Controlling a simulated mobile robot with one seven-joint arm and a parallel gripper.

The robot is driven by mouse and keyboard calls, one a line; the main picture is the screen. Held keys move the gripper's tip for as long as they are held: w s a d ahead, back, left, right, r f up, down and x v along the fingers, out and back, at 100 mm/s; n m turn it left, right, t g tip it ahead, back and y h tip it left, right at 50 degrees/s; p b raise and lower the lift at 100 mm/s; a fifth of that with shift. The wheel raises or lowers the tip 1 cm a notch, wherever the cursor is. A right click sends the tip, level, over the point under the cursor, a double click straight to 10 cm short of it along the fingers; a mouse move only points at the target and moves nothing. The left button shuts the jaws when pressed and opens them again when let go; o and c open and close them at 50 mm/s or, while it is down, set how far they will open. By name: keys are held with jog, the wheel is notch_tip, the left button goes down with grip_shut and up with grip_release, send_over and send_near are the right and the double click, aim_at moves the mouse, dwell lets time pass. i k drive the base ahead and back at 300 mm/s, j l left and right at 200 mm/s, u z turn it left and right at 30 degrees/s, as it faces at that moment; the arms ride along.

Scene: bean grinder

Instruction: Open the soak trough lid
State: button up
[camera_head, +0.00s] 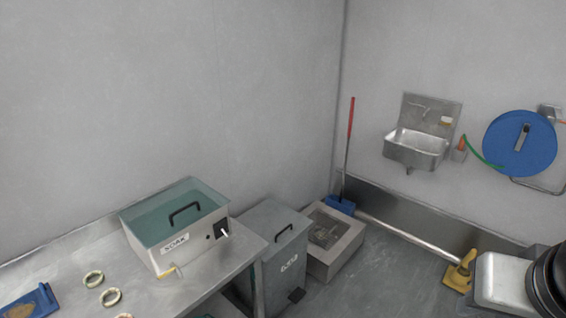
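The soak trough (186,244) is a pale metal box labelled SOAK. It stands at the right end of the steel table. Its lid (160,221) is a teal, see-through panel with a black bar handle (184,212) on top, and it lies shut over the trough. A dark control panel with a white lever (223,230) is on the trough's right side, and a small yellowish tap (176,270) is at its front corner. My gripper is not in view.
The steel table (210,285) holds several pale rings (93,279) and a blue tool (34,303) at left. A grey lidded bin (274,255) stands beside the table. A floor basin (334,240), wall sink (418,146) and blue hose reel (519,144) are further right.

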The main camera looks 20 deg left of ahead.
aim_at(173, 203)
jog(key=u, duration=2.5)
jog(key=z, duration=0.65)
jog(key=i+u, duration=0.35)
jog(key=i+l+u, duration=0.15)
jog(key=i+u, duration=0.25)
jog(key=i+l+u, duration=0.15)
jog(key=u, duration=0.2)
jog(key=j+z, duration=0.15)
